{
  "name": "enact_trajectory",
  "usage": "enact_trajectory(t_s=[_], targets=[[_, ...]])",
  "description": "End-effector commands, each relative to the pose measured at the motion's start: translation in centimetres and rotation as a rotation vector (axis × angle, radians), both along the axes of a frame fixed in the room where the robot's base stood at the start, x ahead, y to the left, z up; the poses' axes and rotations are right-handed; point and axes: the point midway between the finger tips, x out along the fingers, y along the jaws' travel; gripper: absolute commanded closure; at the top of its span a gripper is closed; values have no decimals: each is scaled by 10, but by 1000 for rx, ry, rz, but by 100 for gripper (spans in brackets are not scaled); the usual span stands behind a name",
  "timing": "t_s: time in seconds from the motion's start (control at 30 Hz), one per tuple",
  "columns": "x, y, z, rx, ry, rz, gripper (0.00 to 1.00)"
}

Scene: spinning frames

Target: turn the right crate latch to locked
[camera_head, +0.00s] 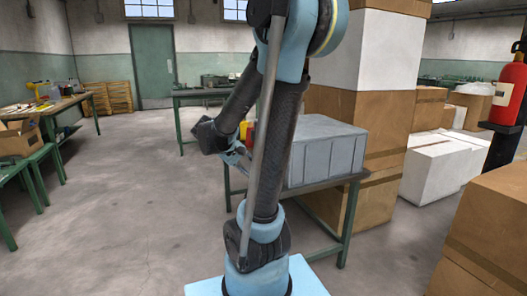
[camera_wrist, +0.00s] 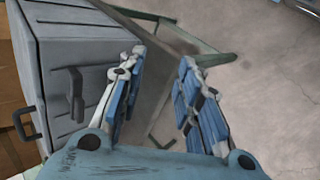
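The grey crate (camera_head: 325,152) stands on a green-framed table, partly hidden by my arm in the head view. In the wrist view the crate (camera_wrist: 50,40) fills the left side. A dark upright latch or handle (camera_wrist: 75,95) sticks out from its ribbed face. A second dark bracket (camera_wrist: 25,122) shows at the lower left; I cannot tell which is the right latch. My gripper (camera_wrist: 162,62) is open and empty, its blue-padded fingers apart. It is beside the ribbed face, right of the dark latch and apart from it. In the head view my gripper (camera_head: 236,158) is mostly hidden behind my arm.
The table (camera_head: 350,205) under the crate has open legs. Tall cardboard boxes (camera_head: 365,110) stand close behind it on the right. A red and yellow object (camera_head: 247,130) shows behind my arm. The floor (camera_head: 130,190) to the left is clear.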

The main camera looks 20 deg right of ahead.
Motion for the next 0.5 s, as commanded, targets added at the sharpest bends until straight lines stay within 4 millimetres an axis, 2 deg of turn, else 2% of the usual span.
enact_trajectory(t_s=[0.03, 0.27, 0.5], targets=[[12, -1, 3, -40, 2, 0, 68], [57, -1, 16, -228, -1, -5, 68], [100, 11, 25, -421, -24, -21, 68]])
